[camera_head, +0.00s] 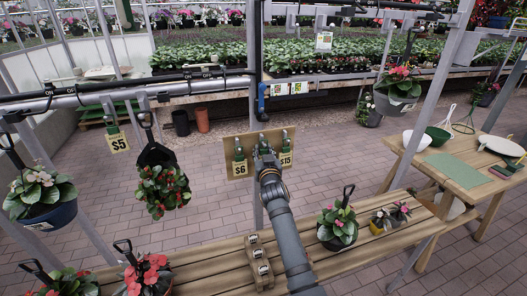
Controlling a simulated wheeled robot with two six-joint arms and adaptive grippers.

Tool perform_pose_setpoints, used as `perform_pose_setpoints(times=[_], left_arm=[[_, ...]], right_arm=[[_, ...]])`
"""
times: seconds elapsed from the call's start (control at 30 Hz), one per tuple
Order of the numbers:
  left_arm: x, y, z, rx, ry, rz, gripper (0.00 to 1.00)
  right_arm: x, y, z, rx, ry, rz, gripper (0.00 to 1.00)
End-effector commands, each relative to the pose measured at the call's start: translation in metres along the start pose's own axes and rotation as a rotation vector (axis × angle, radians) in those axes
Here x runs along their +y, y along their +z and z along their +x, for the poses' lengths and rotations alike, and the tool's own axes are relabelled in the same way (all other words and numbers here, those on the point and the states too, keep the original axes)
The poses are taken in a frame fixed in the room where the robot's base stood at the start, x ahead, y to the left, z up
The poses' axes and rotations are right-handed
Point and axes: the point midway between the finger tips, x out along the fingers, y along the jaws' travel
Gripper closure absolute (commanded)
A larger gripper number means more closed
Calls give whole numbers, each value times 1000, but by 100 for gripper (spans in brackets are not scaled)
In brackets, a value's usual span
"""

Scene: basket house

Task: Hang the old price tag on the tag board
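The tag board (233,172) is a small tan panel on a post near the middle of the head view. A "$6" tag (240,169) hangs on its left part and a "$15" tag (285,160) on its right part, each below a green clip. My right gripper (263,146) is at the middle of the board, between these two tags. Its wrist covers what is below; a small green piece shows at its fingertips. I cannot tell whether it holds a tag. A "$5" tag (117,142) hangs from the rail at the left. My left gripper is not in view.
Hanging flower baskets (162,190) are at the left, below a metal rail (120,92). A slatted wooden bench (200,262) crosses the front, with a potted plant (338,226) and a small wooden block with hooks (257,262). A wooden table (480,183) with bowls stands right.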

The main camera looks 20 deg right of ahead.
Motion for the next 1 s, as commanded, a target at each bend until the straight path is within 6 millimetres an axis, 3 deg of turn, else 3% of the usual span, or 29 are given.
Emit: perform_pose_setpoints(times=[0.1, 0.67, 0.77, 1.0], left_arm=[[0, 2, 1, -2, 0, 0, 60], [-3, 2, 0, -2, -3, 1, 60], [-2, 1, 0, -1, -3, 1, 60], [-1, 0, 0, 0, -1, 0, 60]], right_arm=[[1, 8, 0, -17, 2, -5, 47], [0, 2, 0, -9, 1, -1, 47], [0, -12, 0, -3, 1, 1, 47], [0, -68, -2, 0, 1, 1, 47]])
